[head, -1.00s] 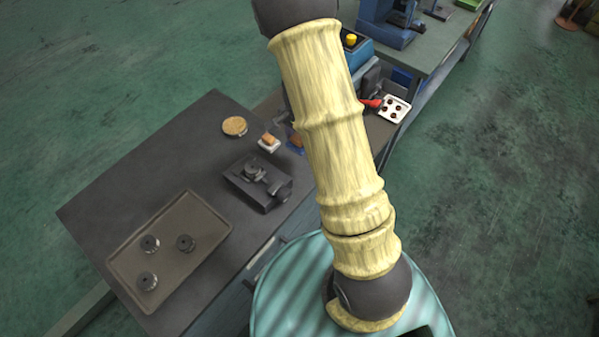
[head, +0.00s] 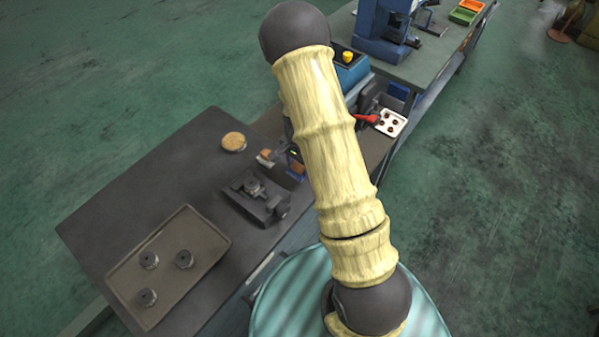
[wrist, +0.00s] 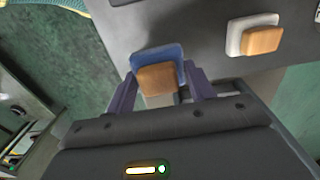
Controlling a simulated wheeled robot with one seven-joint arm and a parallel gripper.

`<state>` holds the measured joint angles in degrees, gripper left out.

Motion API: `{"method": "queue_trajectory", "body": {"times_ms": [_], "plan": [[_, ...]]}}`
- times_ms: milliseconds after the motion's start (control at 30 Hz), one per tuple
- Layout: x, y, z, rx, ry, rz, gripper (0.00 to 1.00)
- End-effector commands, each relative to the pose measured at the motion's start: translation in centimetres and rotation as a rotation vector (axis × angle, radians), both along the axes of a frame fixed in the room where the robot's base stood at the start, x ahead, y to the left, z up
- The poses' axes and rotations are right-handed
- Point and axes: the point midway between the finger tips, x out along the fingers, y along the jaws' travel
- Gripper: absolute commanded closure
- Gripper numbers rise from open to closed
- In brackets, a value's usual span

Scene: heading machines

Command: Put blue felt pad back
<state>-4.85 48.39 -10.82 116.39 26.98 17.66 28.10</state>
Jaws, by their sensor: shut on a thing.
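The blue felt pad (wrist: 171,52) has a brown block-like grip (wrist: 157,79) on it. In the wrist view my gripper (wrist: 161,73) is shut on it, with a purple finger on each side of the brown grip. In the head view, my arm largely hides my gripper; the brown grip (head: 298,168) and a little blue show beside the arm. A similar white pad with an orange-brown grip (wrist: 262,40) lies on the table, right of the held pad.
The dark table (head: 130,190) holds a tan tray (head: 126,267) with several dark round parts, a black fixture (head: 255,195) and a round tan disc (head: 233,141). A white tray (head: 391,123) with dark dots and a blue machine (head: 382,32) stand beyond my arm.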

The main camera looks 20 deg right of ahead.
Motion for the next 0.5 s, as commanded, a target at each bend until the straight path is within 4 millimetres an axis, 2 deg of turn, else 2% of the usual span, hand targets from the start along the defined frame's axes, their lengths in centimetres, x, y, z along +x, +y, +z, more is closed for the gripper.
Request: {"method": "queue_trajectory", "body": {"times_ms": [233,500], "plan": [[0.0,0.0,-0.4,0.000,0.001,-0.001,0.68],[-0.1,0.0,-3.6,0.001,0.003,-0.001,0.68]]}}
